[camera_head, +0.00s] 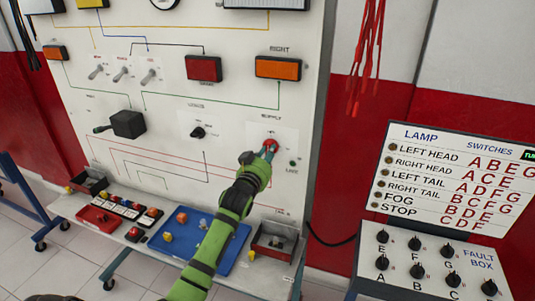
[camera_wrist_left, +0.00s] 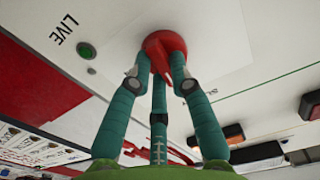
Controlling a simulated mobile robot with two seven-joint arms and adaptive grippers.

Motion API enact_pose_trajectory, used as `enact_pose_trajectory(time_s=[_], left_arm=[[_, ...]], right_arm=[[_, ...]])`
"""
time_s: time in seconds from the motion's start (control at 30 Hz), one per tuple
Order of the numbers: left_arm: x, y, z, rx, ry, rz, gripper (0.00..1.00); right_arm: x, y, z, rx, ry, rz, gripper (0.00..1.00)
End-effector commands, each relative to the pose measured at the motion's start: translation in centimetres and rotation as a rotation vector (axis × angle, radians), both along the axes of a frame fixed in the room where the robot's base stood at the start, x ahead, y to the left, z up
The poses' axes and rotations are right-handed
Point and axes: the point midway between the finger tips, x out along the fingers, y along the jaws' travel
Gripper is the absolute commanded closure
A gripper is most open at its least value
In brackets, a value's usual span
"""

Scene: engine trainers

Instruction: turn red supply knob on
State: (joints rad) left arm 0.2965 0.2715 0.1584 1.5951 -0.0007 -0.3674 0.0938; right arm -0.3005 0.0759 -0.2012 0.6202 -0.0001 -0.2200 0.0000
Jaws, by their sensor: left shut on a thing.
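The red supply knob (camera_head: 270,144) sits on the white panel under the "SUPPLY" label, at the right side of the board in the head view. My left gripper (camera_head: 262,155) is at the knob, its fingers closed around it and hiding part of it. In the left wrist view the red knob (camera_wrist_left: 164,47) shows at the top centre, with the teal fingertips (camera_wrist_left: 160,68) touching it from several sides. A green "LIVE" light (camera_head: 292,163) is just right of the knob; it also shows in the left wrist view (camera_wrist_left: 86,51). My right gripper is in neither view.
A blue tray (camera_head: 232,257) with small parts, a red tray (camera_head: 98,219) and a grey bin (camera_head: 274,243) stand on the ledge below the panel. A fault box (camera_head: 432,270) with several black knobs is at the right. Red cables (camera_head: 366,50) hang beside the board.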

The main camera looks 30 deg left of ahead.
Motion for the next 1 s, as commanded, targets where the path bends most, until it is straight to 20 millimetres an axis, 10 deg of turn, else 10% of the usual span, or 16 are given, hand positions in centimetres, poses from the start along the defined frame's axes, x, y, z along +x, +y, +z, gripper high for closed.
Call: enact_pose_trajectory(time_s=[1.0], left_arm=[[-0.1,0.3,-0.2,0.914,0.219,0.0,1.0]], right_arm=[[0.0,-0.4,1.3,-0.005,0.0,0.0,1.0]])
